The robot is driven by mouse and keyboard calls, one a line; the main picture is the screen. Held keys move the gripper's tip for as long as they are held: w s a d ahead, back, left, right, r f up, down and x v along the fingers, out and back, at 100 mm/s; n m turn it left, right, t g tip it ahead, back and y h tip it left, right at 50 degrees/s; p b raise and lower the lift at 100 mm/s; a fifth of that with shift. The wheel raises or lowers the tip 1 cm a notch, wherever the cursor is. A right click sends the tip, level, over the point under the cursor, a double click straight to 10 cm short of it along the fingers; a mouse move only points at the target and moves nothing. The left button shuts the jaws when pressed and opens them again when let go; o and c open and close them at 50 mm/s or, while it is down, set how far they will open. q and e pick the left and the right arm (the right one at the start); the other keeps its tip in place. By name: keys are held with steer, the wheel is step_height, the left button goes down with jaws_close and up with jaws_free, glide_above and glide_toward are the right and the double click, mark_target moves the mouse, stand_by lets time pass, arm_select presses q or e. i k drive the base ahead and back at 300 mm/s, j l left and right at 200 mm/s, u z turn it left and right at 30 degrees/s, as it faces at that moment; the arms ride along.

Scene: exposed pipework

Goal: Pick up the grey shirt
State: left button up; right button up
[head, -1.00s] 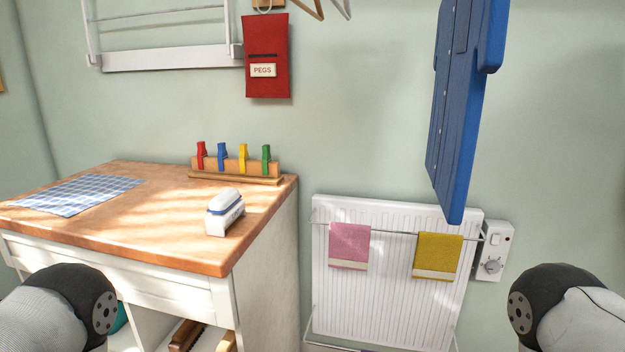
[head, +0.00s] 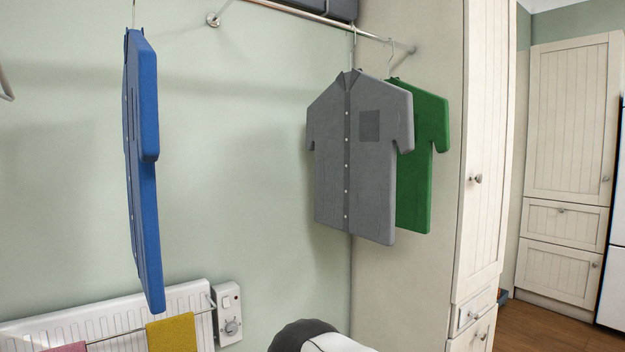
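The grey shirt (head: 362,160) hangs on a hanger from the metal rail (head: 320,19), near the rail's right end. It is flat and short-sleeved, with a button front and a chest pocket, and faces me. It partly covers the green shirt (head: 422,160) hanging just behind it on the right. Part of my arm shows at the bottom centre, well below the grey shirt. Neither gripper shows.
A blue shirt (head: 143,170) hangs nearly edge-on at the left. Below it are a white radiator (head: 188,298) with a yellow cloth (head: 171,334) and a wall control box (head: 229,313). A tall cream cupboard (head: 484,150) stands right of the shirts. Wooden floor (head: 545,325) shows at the lower right.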

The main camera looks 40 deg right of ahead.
mark_target(354, 128)
steer(key=z, duration=1.5)
